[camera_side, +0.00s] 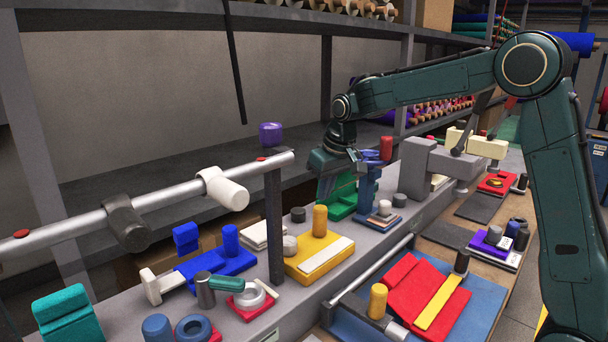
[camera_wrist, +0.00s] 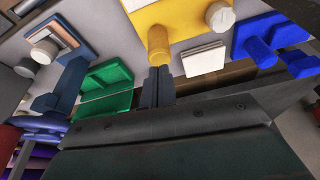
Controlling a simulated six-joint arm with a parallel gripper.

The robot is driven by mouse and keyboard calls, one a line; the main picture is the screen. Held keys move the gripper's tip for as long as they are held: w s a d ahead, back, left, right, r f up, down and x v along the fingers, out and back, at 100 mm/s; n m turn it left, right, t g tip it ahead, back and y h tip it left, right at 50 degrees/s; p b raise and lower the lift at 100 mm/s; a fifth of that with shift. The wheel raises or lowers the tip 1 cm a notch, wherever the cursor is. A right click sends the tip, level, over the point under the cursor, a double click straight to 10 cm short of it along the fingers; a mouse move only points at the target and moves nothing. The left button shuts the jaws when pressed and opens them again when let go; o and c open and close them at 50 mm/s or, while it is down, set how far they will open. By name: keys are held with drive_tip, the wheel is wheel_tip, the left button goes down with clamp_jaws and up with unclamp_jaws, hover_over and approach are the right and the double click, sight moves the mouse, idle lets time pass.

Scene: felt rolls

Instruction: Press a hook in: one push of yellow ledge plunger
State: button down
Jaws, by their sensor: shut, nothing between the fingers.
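The yellow plunger (camera_side: 320,221) is an upright yellow cylinder on a flat yellow base (camera_side: 310,268), on the grey ledge in the middle of the side view. A cream strip and a pale round knob are on the same base. In the wrist view the plunger (camera_wrist: 158,45) shows near the top centre, just beyond my fingertips. My gripper (camera_side: 326,192) is shut and empty, pointing down close above and behind the plunger in the side view. Its closed fingers (camera_wrist: 158,78) show in the wrist view. I cannot tell whether they touch the plunger. No hook is clearly identifiable.
A green open box (camera_side: 342,204) stands behind the plunger. A blue block assembly (camera_side: 218,262) and a dark post (camera_side: 274,225) are to its left. Another yellow cylinder (camera_side: 377,300) stands by the red folded piece (camera_side: 415,287) on the lower bench. A silver rail (camera_side: 165,200) crosses the left.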

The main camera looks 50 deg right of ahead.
drive_tip(key=shift+f, duration=2.1)
idle(0.5)
drive_tip(key=shift+r, duration=1.55)
drive_tip(key=shift+r, duration=0.1)
drive_tip(key=shift+r, duration=2.4)
drive_tip(key=shift+r, duration=0.1)
wheel_tip(320, 180, up, 13)
hover_over(324, 209)
drive_tip(key=s, duration=0.5)
drive_tip(key=shift+w+a, duration=0.2)
drive_tip(key=shift+a, duration=0.1)
